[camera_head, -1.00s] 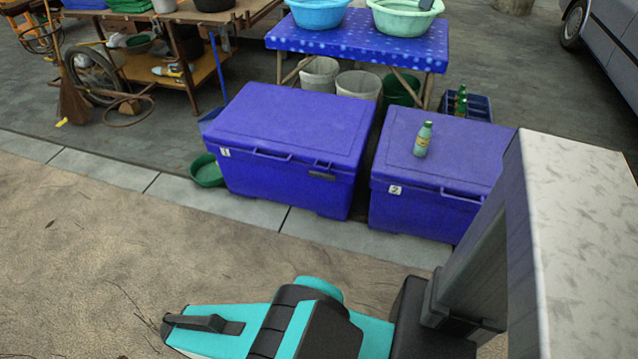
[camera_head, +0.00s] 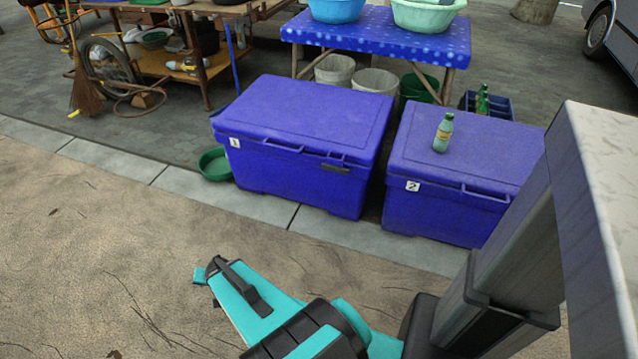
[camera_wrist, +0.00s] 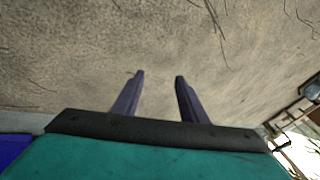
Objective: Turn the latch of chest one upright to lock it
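Chest one (camera_head: 300,140) is a blue cooler chest with a closed lid and a small white tag (camera_head: 235,143) marked 1. Its dark latch (camera_head: 335,168) lies flat, lengthwise along the front near the right end, just under the lid edge. My gripper shows in the wrist view (camera_wrist: 160,82), its two dark fingers apart with only sandy ground beyond them. In the head view my teal arm is low in front of the chests, well apart from the latch, and the fingers cannot be made out there.
Chest two (camera_head: 455,170), tagged 2, stands right of chest one with a green bottle (camera_head: 443,132) on its lid. A green basin (camera_head: 214,164) sits at chest one's left. A table (camera_head: 380,38) with tubs stands behind. The sandy ground (camera_head: 110,240) in front is open.

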